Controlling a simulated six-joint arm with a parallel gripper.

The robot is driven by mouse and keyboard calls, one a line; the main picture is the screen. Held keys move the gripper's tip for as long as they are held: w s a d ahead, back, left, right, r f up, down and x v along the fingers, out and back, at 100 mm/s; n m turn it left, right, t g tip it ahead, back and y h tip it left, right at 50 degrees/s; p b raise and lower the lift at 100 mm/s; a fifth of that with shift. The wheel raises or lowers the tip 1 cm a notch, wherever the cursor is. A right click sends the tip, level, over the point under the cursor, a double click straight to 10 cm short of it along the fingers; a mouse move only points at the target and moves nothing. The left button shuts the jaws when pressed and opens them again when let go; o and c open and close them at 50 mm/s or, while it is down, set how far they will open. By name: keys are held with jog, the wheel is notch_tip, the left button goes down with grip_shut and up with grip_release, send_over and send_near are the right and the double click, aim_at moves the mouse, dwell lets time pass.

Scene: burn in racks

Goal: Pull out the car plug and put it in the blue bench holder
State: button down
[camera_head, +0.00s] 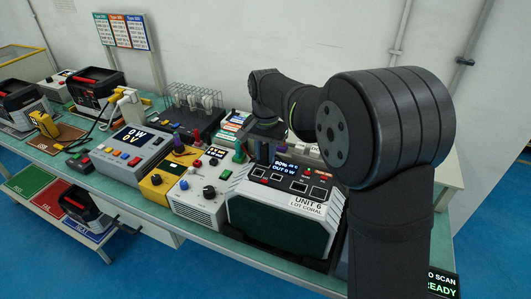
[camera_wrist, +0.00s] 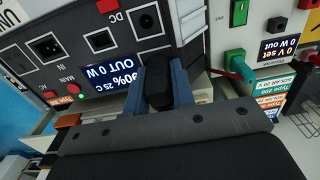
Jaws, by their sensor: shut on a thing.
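The power unit labelled UNIT 6 (camera_head: 307,203) stands at the front of the bench, its panel facing up. In the wrist view its panel (camera_wrist: 75,60) shows a display, a rectangular inlet, a red DC mark and a round socket (camera_wrist: 147,20). My gripper (camera_wrist: 158,88) is over this panel, its two blue-grey fingers shut on the black car plug (camera_wrist: 158,97). I cannot tell whether the plug's tip is still in a socket. In the head view my gripper (camera_head: 264,152) is at the unit's back left and hides the plug. I cannot make out the blue bench holder.
Left of the unit stand a white instrument (camera_head: 200,205), a yellow box (camera_head: 163,184) and a grey meter (camera_head: 127,155). A wire rack (camera_head: 195,98) stands behind. Dark units crowd the bench's far left.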

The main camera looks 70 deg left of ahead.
aim_at(266, 145)
jog(key=shift+r, duration=0.8)
dwell(0.7)
jog(key=shift+r, duration=1.55)
jog(key=shift+w+d+r, duration=0.1)
jog(key=shift+w, duration=0.2)
jog(key=w+d+r+n, duration=0.1)
jog(key=w+d, duration=0.5)
jog(key=w, duration=0.4)
jog(key=w+d+r, duration=0.2)
jog(key=w+d, duration=0.5)
jog(key=w, duration=0.4)
jog(key=w+d+f+m, duration=0.1)
jog(key=w+d+f, duration=0.1)
jog(key=w+f, duration=0.3)
jog(key=shift+w+f, duration=0.4)
jog(key=shift+w, duration=0.05)
